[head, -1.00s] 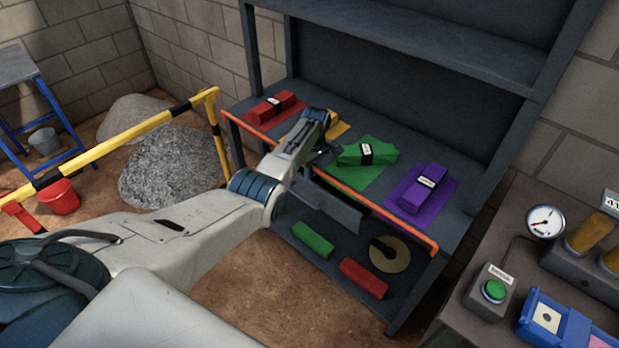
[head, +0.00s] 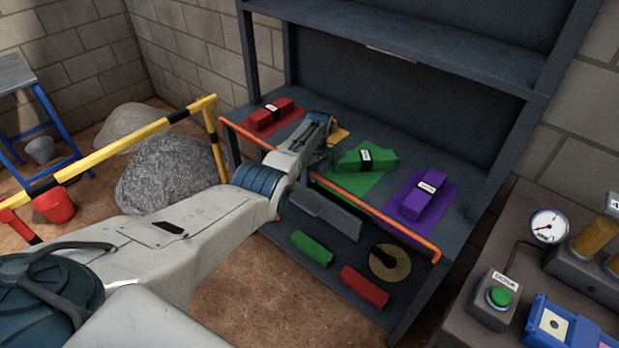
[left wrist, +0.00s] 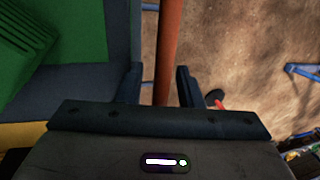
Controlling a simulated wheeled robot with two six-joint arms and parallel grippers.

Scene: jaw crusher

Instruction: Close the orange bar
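The orange bar (head: 408,234) runs along the front edge of a dark workbench shelf (head: 455,222), with an end bent at the right. My left arm crosses in front of its middle part. My left gripper (head: 322,150) is at the bar, beside the green block; its fingers are mostly hidden in the head view. In the left wrist view the bar (left wrist: 169,45) passes between the two fingers of the left gripper (left wrist: 161,88). The fingers stand apart, with a visible gap on the bar's left side; the bar is nearer the right finger. My right gripper is not in view.
On the shelf lie a red block (head: 270,114), a green block (head: 365,158) and a purple block (head: 424,195) on coloured mats. A yellow-black rail (head: 110,145) stands left. A side table (head: 455,325) with a green button (head: 499,297) is at right.

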